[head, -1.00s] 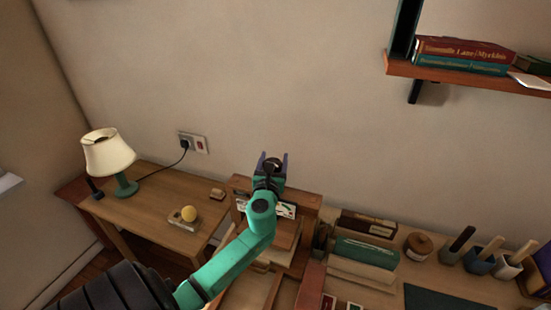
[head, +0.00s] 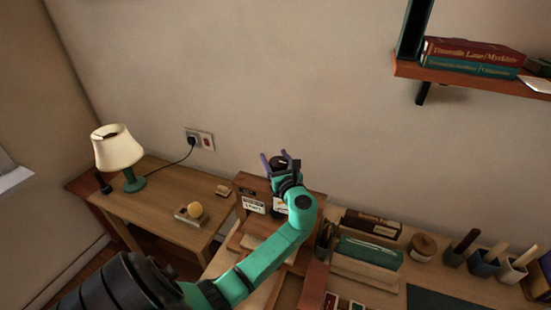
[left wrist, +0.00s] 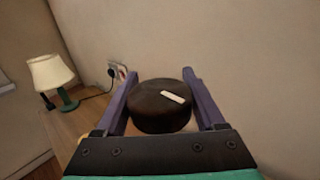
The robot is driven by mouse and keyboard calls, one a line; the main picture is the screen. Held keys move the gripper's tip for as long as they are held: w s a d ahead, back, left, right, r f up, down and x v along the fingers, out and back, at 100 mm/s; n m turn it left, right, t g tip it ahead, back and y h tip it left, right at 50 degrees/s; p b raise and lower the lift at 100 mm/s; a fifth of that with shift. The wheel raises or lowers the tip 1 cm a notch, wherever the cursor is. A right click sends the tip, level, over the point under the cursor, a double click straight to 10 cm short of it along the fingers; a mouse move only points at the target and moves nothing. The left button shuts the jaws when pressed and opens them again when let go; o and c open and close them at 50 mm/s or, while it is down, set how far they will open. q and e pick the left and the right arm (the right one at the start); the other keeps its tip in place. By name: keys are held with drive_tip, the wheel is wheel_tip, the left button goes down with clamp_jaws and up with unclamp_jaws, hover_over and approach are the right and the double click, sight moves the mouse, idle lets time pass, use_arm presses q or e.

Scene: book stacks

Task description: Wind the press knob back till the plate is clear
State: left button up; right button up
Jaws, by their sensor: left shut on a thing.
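The dark round press knob (head: 279,161) stands on top of the wooden press (head: 249,184) near the wall. My left gripper (head: 284,159) is at the knob with its two purple fingers on either side of it, shut on it. In the left wrist view the knob (left wrist: 160,108) fills the space between the fingers, and a pale mark shows on its top. My left arm hides much of the press front, and I cannot make out the plate or its gap. My right gripper is not in view.
A lamp (head: 118,148) and a yellow ball on a small block (head: 193,211) are on the desk at left. A bookshelf (head: 470,82) juts out above at right.

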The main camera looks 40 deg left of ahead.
use_arm(q)
drive_tip(key=shift+f, duration=0.4)
drive_tip(key=o, duration=1.1)
drive_tip(key=shift+c, duration=0.2)
drive_tip(key=shift+o, duration=1.4)
drive_tip(key=shift+r, duration=0.15)
drive_tip(key=shift+d, duration=0.15)
drive_tip(key=b+v, duration=0.4)
drive_tip(key=v, duration=1)
drive_tip(key=shift+s, duration=0.2)
drive_tip(key=shift+d, duration=0.15)
